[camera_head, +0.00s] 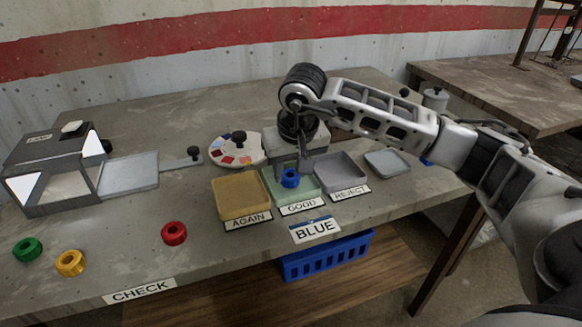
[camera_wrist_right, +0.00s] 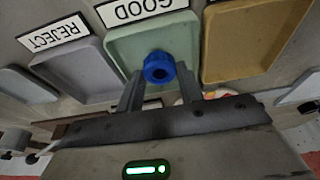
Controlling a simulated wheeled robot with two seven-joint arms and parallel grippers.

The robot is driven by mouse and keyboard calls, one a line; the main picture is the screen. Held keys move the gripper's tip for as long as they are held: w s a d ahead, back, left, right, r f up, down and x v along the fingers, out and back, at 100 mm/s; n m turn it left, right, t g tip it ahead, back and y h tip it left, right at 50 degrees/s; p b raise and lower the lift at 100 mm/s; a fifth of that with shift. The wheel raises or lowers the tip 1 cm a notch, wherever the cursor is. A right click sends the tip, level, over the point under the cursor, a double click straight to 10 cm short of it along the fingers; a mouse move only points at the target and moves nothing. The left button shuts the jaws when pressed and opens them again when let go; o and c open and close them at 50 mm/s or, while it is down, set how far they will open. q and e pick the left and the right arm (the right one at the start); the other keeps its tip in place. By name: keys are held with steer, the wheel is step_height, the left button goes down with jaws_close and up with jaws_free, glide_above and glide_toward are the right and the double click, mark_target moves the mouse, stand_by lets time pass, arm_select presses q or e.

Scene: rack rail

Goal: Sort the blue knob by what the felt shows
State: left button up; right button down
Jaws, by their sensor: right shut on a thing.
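The blue knob (camera_head: 290,178) is over the green tray labelled GOOD (camera_head: 272,186); I cannot tell whether it touches the tray floor. My right gripper (camera_head: 296,172) points down over this tray and is shut on the blue knob. In the right wrist view, the knob (camera_wrist_right: 158,67) sits at the fingertips (camera_wrist_right: 160,85), with the GOOD tray (camera_wrist_right: 125,48) behind it. The yellow AGAIN tray (camera_head: 240,196) is to the left and the grey REJECT tray (camera_head: 341,172) to the right. I cannot make out any felt mark on the knob. My left gripper is out of view.
Green (camera_head: 27,249), yellow (camera_head: 70,263) and red (camera_head: 174,233) knobs lie at the front left. A dark box (camera_head: 55,165) with a grey plate stands at the left. A round palette (camera_head: 236,149) sits behind the trays. A blue basket (camera_head: 328,255) is below the table.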

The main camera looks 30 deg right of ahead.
steer(key=shift+f, duration=0.25)
steer(key=c, duration=0.8)
jaws_free()
steer(key=shift+c, duration=0.2)
steer(key=shift+r, duration=0.45)
steer(key=shift+r+p, duration=2.5)
steer(key=shift+r, duration=1.1)
